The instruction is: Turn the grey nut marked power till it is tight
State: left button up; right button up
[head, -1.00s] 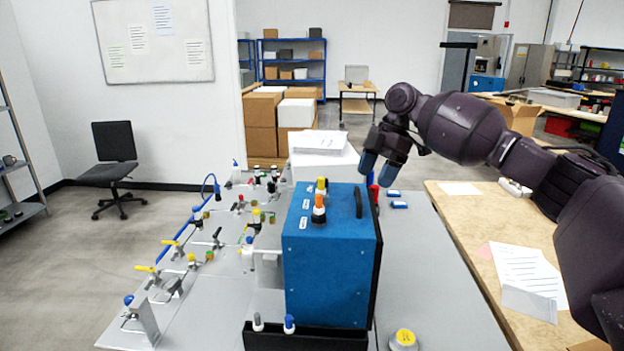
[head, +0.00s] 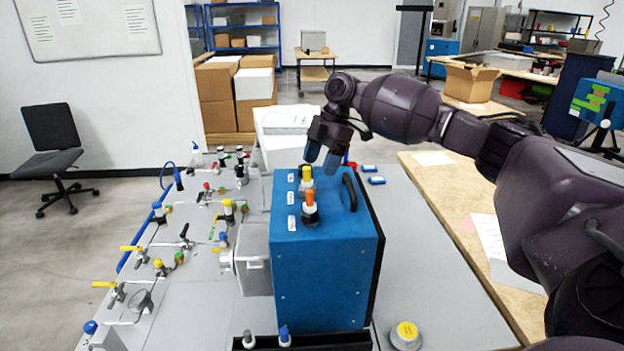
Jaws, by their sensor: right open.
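The blue box (head: 325,270) stands on the grey table with white labels along the left of its top; their lettering is too small to read. A yellow-capped fitting (head: 306,178) and an orange-capped fitting (head: 310,206) stand upright on that top. I cannot make out a grey nut marked power there. A grey-capped piece (head: 248,339) and a blue-capped piece (head: 285,336) stand in the black tray at the box's front. My right gripper (head: 322,157) is open and empty, fingers pointing down, by the box's back edge behind the yellow cap. My left gripper is out of view.
A black handle (head: 349,191) rises from the box's top right. Valves and pipes fill the table's left side. A round grey piece with a yellow top (head: 405,334) sits at front right.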

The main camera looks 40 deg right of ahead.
aim_at(313, 183)
jog(key=shift+p+x, duration=0.3)
jog(key=shift+x, duration=2.45)
jog(key=shift+w, duration=0.1)
jog(key=c, duration=0.9)
jog(key=shift+c, duration=0.2)
